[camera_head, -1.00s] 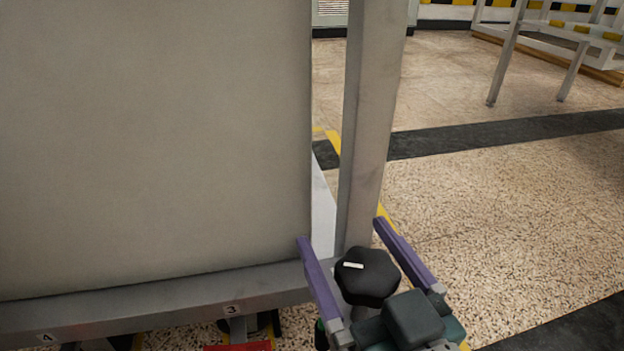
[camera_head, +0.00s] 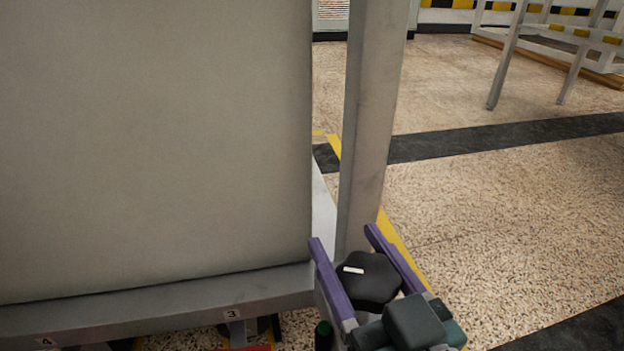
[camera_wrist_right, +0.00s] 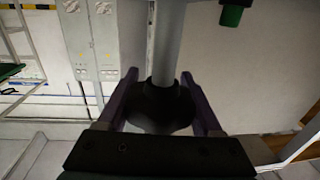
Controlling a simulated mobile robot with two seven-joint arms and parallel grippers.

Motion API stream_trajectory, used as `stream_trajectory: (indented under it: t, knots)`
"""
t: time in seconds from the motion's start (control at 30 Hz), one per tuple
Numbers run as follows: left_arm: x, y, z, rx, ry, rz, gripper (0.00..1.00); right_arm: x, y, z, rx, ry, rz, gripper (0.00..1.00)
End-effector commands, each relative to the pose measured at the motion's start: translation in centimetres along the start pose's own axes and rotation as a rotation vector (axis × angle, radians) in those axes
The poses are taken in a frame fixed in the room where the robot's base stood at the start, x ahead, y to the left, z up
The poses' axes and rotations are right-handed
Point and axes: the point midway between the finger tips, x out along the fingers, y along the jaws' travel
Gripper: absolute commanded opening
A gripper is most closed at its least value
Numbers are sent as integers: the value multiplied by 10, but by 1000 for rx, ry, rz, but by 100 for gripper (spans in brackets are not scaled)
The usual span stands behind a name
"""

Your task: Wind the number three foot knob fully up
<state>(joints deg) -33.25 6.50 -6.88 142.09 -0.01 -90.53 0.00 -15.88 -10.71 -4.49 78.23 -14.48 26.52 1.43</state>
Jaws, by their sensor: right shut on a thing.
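The black lobed foot knob (camera_head: 369,281) with a white mark on its top sits at the lower right corner of the frame, by the grey post. The label 3 (camera_head: 233,313) is on the frame's lower rail to its left. My right gripper (camera_head: 341,240) is shut on the knob, with one purple finger on each side of it. In the right wrist view the knob (camera_wrist_right: 162,108) lies between the fingers, below a grey stem (camera_wrist_right: 167,45). My left gripper is not in view.
The grey upright post (camera_head: 372,130) stands just behind the knob. A large grey panel (camera_head: 150,140) fills the left. A green-capped part (camera_head: 323,335) is close to the left finger. A red part (camera_head: 245,348) lies under the rail.

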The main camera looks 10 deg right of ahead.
Motion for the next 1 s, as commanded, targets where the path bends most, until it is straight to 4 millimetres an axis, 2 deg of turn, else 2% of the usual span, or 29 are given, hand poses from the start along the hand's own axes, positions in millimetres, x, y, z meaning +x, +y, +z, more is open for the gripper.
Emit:
stream_trajectory:
  t: [0.37, 0.67, 1.0]
  knots:
    - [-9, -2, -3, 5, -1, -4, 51, 0, -3, -1, -6, -2, -115, 12]
    - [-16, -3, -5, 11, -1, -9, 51, -2, -9, 1, -10, -4, -368, 11]
    - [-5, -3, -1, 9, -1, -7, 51, -7, -18, 4, -8, -4, -673, 12]
